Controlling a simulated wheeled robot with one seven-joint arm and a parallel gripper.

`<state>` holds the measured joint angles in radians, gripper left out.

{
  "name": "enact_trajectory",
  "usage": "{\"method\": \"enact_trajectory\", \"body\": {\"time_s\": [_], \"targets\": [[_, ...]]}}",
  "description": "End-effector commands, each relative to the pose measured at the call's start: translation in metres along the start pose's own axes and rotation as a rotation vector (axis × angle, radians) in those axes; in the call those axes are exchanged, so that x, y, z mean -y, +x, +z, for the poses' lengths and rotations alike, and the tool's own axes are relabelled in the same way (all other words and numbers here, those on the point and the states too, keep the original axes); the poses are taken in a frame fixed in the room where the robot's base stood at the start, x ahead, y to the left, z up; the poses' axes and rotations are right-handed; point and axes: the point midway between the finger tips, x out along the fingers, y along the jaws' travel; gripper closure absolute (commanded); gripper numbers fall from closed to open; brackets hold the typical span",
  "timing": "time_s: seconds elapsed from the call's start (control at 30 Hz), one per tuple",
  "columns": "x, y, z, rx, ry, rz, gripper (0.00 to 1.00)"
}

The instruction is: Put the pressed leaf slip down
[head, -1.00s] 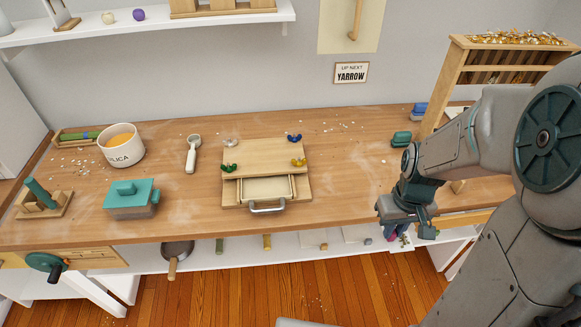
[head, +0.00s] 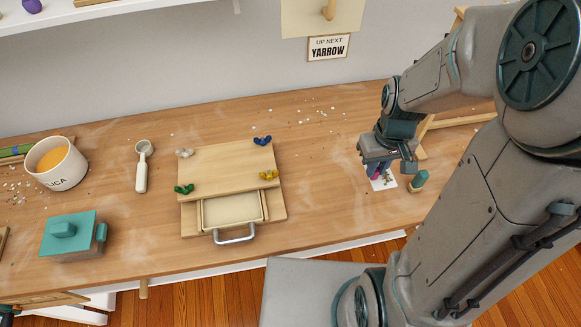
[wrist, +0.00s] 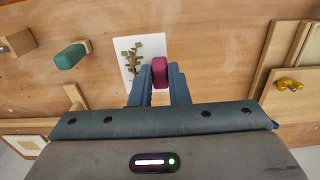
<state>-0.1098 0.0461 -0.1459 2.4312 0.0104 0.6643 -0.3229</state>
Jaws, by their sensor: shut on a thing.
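The pressed leaf slip (head: 388,183) is a white card with a green-brown sprig on it. In the wrist view the slip (wrist: 131,47) has a magenta block (wrist: 160,70) at its edge. My gripper (head: 375,170) points down at the right part of the bench. In the wrist view its blue fingers (wrist: 159,88) are shut on the magenta block, with the slip just beyond the fingertips. The slip is over the bench top, low or touching; I cannot tell which. My fingers hide part of its near edge.
A teal-ended wooden piece (head: 419,181) stands just right of the slip. A wooden press (head: 225,165) with coloured wing nuts and a pulled-out handled tray (head: 232,209) lies to the left. Further left are a scoop (head: 142,165), a silica bowl (head: 58,165) and a teal-lidded box (head: 72,236).

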Motion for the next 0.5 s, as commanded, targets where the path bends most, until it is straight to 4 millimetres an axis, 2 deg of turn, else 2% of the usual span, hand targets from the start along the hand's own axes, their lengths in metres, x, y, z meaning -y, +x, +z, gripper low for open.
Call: {"method": "enact_trajectory", "body": {"time_s": [0.17,0.5], "targets": [[0.012,0.010,-0.012,0.004,-0.006,-0.001,1.00],[0.056,0.047,-0.058,0.005,-0.006,0.000,1.00]]}}
